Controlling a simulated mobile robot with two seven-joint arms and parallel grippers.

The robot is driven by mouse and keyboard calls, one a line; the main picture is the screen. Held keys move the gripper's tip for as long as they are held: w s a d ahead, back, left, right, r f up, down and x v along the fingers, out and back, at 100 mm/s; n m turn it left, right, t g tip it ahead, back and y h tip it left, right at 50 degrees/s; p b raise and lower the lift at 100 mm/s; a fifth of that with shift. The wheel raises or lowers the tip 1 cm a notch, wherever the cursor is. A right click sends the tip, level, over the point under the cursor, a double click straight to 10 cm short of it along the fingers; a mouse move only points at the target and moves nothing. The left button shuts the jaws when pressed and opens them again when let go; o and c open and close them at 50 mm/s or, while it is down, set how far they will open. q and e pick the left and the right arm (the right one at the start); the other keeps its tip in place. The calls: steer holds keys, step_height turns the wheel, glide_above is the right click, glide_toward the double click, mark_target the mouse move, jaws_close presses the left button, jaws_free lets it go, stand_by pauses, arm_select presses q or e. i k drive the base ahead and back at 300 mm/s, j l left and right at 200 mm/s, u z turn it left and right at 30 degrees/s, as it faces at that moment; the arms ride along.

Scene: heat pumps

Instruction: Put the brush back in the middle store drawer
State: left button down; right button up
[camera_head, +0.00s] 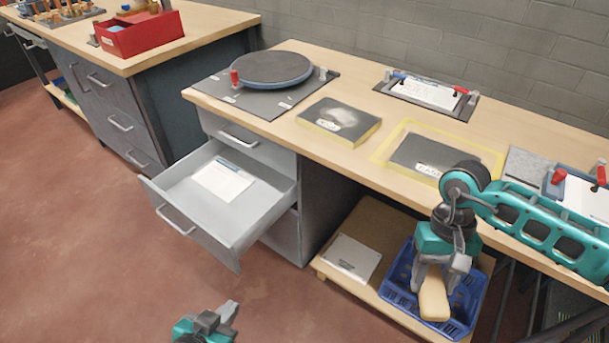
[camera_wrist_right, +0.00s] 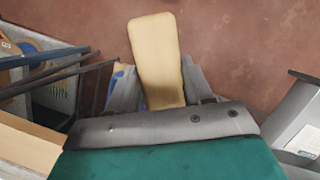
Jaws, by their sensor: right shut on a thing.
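My right gripper (camera_head: 436,282) is shut on the brush, whose tan wooden body (camera_head: 434,298) hangs down between the fingers. In the head view it shows in front of the blue crate. In the right wrist view the brush (camera_wrist_right: 155,60) sticks out beyond the two grey fingers (camera_wrist_right: 155,90); no bristles show. The middle store drawer (camera_head: 262,207) is pulled out of the grey cabinet under the bench, with a white paper lying inside. It is left of the right gripper, well apart from it. My left gripper (camera_head: 226,314) is low at the bottom edge, partly cut off; its jaw opening is unclear.
A blue crate (camera_head: 398,291) and a grey-white plate (camera_head: 351,258) are on the low wooden shelf. The bench edge runs above them, close to my right arm. A turntable (camera_head: 272,68) and dark pads (camera_head: 339,121) lie on the bench. The red-brown floor before the drawer is clear.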

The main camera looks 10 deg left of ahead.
mark_target(253, 212)
steer(key=i+j+z, duration=0.1)
steer(key=j, duration=0.4)
steer(key=i+j, duration=0.2)
steer(key=j, duration=0.35)
steer(key=i+j+z, duration=0.15)
steer(key=j, duration=0.4)
steer(key=i+j+z, duration=0.1)
steer(key=j, duration=0.4)
steer(key=i+j+z, duration=0.1)
steer(key=j, duration=0.5)
steer(key=i+j, duration=0.15)
steer(key=j, duration=0.4)
steer(key=z, duration=0.05)
